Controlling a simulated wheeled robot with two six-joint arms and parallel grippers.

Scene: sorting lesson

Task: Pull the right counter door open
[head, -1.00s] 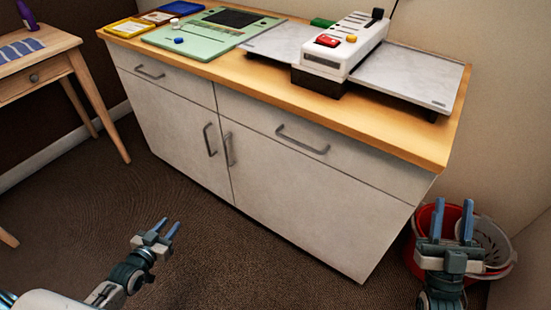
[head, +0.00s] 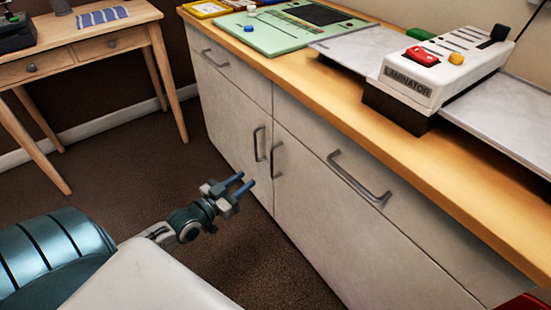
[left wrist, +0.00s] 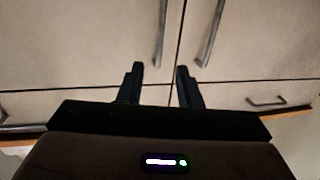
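The right counter door (head: 345,238) is a pale panel below a drawer and is closed, flush with its neighbour. Its upright metal handle (head: 274,160) stands just right of the seam, beside the left door's handle (head: 258,143). My left gripper (head: 246,182) is open and empty in front of the doors, a little apart from the handles. In the left wrist view, which shows the counter upside down, the right door's handle (left wrist: 162,35) is left of the seam, beyond the open fingers (left wrist: 159,75). My right gripper is out of view.
A wooden desk (head: 95,50) stands at the left. The countertop (head: 440,165) carries a laminator (head: 440,70) and a green board (head: 290,25). A drawer handle (head: 360,182) sticks out above the right door. Carpet (head: 130,180) is clear between desk and counter.

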